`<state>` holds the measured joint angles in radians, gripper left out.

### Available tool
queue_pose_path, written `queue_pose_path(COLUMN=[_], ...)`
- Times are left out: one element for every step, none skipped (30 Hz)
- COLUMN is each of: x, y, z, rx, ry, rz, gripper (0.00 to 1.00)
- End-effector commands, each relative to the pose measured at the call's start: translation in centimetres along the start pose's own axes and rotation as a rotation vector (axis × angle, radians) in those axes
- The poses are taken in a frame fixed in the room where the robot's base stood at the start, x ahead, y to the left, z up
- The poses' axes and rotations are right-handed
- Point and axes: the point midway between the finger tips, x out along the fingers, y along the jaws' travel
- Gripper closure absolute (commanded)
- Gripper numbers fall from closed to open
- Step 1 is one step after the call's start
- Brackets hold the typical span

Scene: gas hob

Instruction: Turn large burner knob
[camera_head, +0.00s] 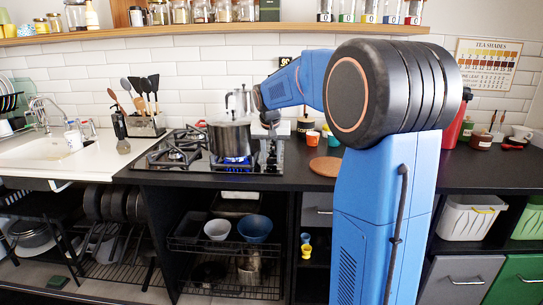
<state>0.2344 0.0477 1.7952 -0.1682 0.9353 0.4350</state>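The gas hob (200,166) is set in the dark counter left of centre. A steel pot (229,139) stands on it. Blue flame (236,160) shows under the pot, and a bluish glow shows at the left burner (177,155). My gripper (271,152) points down over the hob's right end, just right of the pot. It is small and dark here, so I cannot tell whether its fingers are open or touch anything. The large burner knob cannot be made out; the hob's right end is partly hidden by my gripper.
A moka pot (240,100) stands behind the steel pot. A round wooden board (326,167) and an orange cup (313,138) are right of the hob. A utensil holder (146,124) and the sink (55,147) are to the left. A shelf of jars (200,30) runs above.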

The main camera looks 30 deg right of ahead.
Motion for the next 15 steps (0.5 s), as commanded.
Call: queue_pose_path(x=[-0.01, -0.01, -0.01, -0.01, -0.01, -0.01, -0.01, -0.02, -0.01, -0.01, 0.0, 0.0, 0.01, 0.01, 0.02], y=[0.0, 0.01, 0.02, 0.03, 0.04, 0.06, 0.07, 0.09, 0.11, 0.14, 0.18, 0.23, 0.26, 0.3, 0.31], z=[0.0, 0.0, 0.0, 0.0, 0.0, 0.0, 0.0, 0.01, 0.01, 0.02, 0.01, 0.0, 0.01, -0.01, -0.01], rx=[-0.001, -0.001, -0.004, -0.007, -0.01, -0.017, -0.024, -0.032, -0.045, -0.056, -0.07, -0.09, -0.106, -0.125, -0.153], ry=[0.0, 0.0, 0.0, 0.0, 0.0, 0.0, 0.0, 0.0, -0.001, -0.001, -0.001, -0.001, -0.001, -0.001, -0.001], rz=[0.0, -0.001, -0.001, -0.002, -0.004, -0.007, -0.009, -0.013, -0.019, -0.024, -0.029, -0.037, -0.045, -0.052, -0.064], gripper=[0.92, 0.92, 0.92, 0.92, 0.92, 0.92, 0.92, 0.92, 0.92, 0.92, 0.92, 0.92, 0.92, 0.92, 0.92])
